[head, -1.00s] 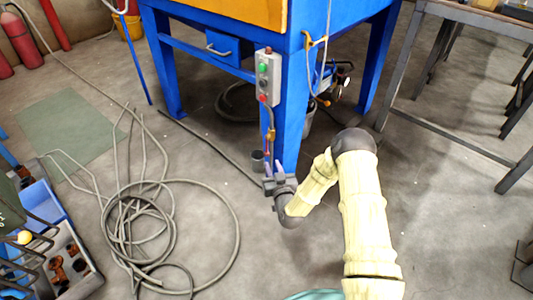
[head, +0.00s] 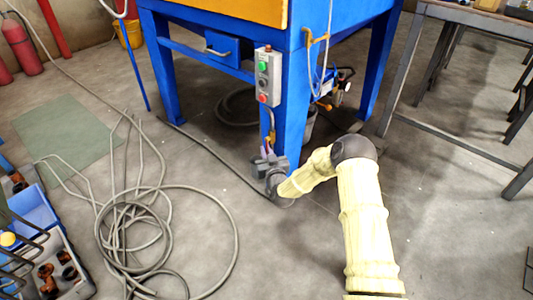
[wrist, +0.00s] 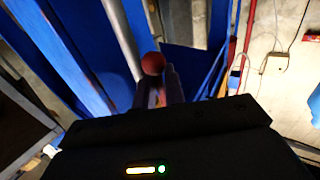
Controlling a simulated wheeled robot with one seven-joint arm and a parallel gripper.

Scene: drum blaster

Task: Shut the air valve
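The air valve is hard to make out. A round red part (wrist: 152,63), possibly its handle, shows just beyond my fingertips in the wrist view. I cannot tell whether the fingers touch it. My gripper (head: 266,149) is at the front blue leg of the blast cabinet (head: 291,130), below the grey control box (head: 268,76), near a thin pipe running down the leg. In the wrist view my gripper (wrist: 158,82) points up along the leg, its two dark fingers close together with a narrow pinkish gap between them. Whether something is held there is unclear.
A coiled grey hose (head: 130,225) lies on the floor at left. A blue bin (head: 35,208) and a grey crate (head: 70,285) stand at the left edge. A metal table (head: 460,20) stands at right. The floor between is mostly clear.

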